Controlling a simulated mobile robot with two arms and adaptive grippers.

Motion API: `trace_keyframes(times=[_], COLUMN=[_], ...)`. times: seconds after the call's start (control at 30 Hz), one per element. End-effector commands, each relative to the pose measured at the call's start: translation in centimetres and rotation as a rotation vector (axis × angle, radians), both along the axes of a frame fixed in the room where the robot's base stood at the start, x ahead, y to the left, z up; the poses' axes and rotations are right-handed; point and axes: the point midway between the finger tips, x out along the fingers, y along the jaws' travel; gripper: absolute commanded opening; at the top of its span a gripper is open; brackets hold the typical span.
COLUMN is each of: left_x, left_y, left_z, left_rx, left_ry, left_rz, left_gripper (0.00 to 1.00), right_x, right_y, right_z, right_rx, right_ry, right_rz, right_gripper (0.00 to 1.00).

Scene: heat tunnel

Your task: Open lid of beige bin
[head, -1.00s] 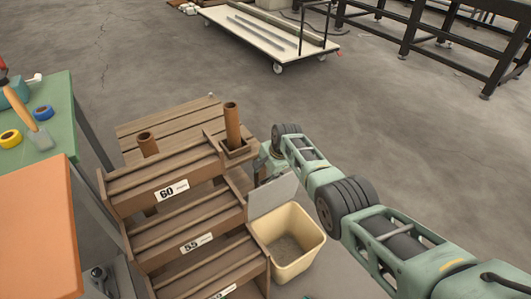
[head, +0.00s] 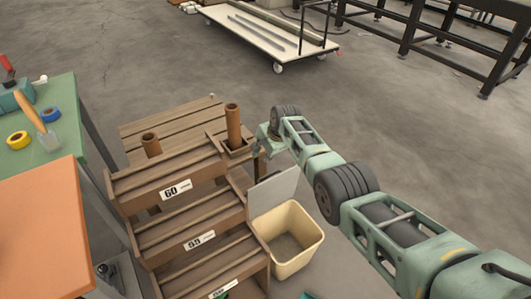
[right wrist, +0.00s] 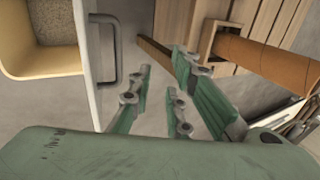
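The beige bin (head: 316,240) stands on the floor right of the wooden rack, and I can see into it. Its grey lid (head: 273,189) stands raised at the bin's back edge. In the right wrist view the bin (right wrist: 40,68) is at upper left, with the lid seen nearly edge-on (right wrist: 90,50) and its dark handle (right wrist: 117,48) facing the fingers. My right gripper (head: 260,160) is behind and above the lid, its fingers partly hidden. In the wrist view its fingers (right wrist: 165,85) are spread, empty and apart from the handle. My left gripper is not in view.
The wooden rack (head: 190,205) with brown tubes (head: 233,122) stands close to the bin and right gripper. A green table (head: 45,150) with tape rolls and an orange surface are at left. A flat cart (head: 260,35) is at the back. Floor at right is open.

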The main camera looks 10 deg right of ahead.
Motion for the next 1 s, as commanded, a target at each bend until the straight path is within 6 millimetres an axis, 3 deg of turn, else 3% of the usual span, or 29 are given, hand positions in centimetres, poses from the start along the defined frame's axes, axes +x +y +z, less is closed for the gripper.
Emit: trace_keyframes(times=[0.47, 1.0], left_x=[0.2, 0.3], left_y=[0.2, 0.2], left_z=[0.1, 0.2], left_rx=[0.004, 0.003], left_ry=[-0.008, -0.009], left_rz=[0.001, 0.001], left_gripper=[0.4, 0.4], right_x=[-0.3, -2.4], right_y=[-0.2, -1.0], right_z=[0.9, 5.6], right_rx=[0.0, 0.001], right_ry=[-0.001, -0.003], right_rz=[0.0, -0.001], right_gripper=[0.17, 0.17])
